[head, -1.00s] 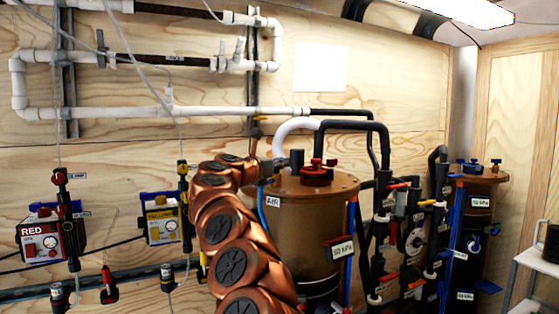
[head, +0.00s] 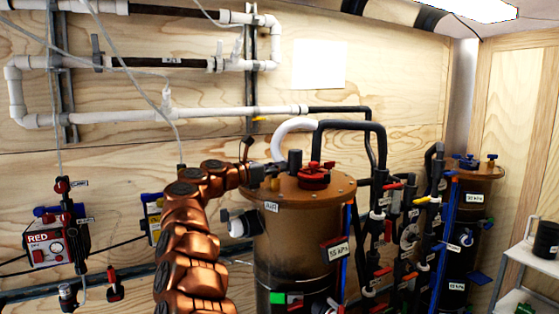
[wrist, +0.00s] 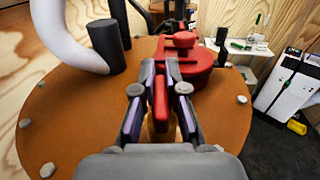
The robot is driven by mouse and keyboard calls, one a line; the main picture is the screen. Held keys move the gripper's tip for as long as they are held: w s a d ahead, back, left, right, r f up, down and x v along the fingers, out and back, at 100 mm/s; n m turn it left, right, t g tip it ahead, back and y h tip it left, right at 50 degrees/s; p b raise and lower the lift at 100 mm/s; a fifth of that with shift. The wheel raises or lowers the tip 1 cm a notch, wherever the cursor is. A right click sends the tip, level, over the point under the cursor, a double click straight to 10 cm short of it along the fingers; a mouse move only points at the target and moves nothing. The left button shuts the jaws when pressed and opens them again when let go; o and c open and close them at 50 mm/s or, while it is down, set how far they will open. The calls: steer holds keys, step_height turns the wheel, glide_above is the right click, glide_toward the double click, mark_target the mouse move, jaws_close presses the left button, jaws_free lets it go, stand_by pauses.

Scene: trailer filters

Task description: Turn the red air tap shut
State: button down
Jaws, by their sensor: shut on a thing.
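The red air tap's lever (wrist: 160,103) shows in the wrist view as a narrow red bar above the brown top of the tank. My gripper (wrist: 160,75) is shut on this lever, one finger on each side. In the head view my gripper (head: 268,172) reaches in from the left over the near edge of the tank's top, above a white AIR label (head: 271,206). The tap's lower part is mostly hidden by my gripper.
The brown tank (head: 300,230) carries a large red cap (head: 313,177) just beyond my gripper. Dark upright stubs and a thick white pipe (wrist: 65,35) stand close by. Valves and pipes crowd the right side. A red box (head: 45,245) hangs on the wall at left.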

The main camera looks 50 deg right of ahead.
steer(key=shift+s+m+g+p, duration=0.15)
steer(key=shift+m+g+p, duration=0.4)
steer(key=shift+p, duration=0.35)
steer(key=c, duration=1.2)
jaws_free()
steer(key=shift+a, duration=0.1)
steer(key=v, duration=1.2)
steer(key=shift+r, duration=0.15)
